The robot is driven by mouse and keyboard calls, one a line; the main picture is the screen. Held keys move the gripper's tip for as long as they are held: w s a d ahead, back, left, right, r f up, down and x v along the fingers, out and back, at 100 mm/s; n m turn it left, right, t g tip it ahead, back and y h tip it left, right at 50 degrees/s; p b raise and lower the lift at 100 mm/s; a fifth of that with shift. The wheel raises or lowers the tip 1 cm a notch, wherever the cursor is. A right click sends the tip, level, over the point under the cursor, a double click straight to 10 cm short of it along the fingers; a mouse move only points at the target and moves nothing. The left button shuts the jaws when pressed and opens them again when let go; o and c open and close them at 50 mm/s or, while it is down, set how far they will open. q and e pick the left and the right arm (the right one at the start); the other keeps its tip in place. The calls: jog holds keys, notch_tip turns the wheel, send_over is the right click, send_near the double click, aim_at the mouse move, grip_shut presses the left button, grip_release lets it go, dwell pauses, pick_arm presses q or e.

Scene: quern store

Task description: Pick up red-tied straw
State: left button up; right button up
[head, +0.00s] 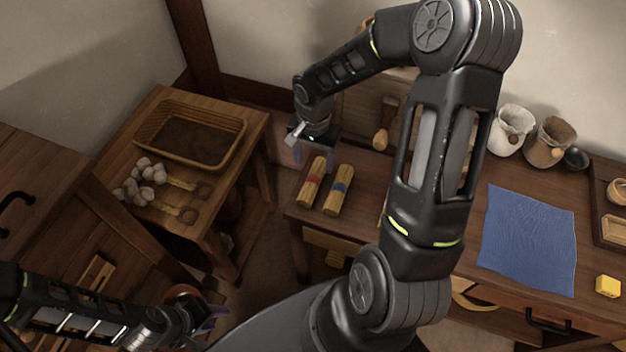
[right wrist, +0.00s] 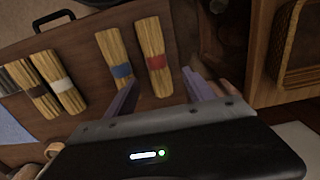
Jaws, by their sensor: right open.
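The red-tied straw (head: 312,182) is a yellow bundle with a red band, lying at the left end of the dark wooden table. In the right wrist view the red-tied straw (right wrist: 153,45) lies ahead of my right gripper (right wrist: 160,92), its near end seen between the spread fingers. In the head view my right gripper (head: 315,157) is just beyond the bundle's far end; it is open and empty. Whether it touches the straw I cannot tell. My left gripper (head: 211,322) is low at the bottom left, away from the bundles, its fingers partly hidden.
A blue-tied bundle (head: 339,190) lies close beside the red-tied one. More bundles, one white-tied (right wrist: 60,84), lie further along the table. A blue cloth (head: 528,240) and yellow block (head: 607,286) are at right. A side table with a basket (head: 190,159) stands left, across a gap.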

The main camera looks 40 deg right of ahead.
aim_at(315, 173)
jog(key=shift+s+d+f+p, duration=0.1)
jog(key=shift+f+p, duration=0.2)
jog(key=shift+f, duration=2.3)
grip_shut()
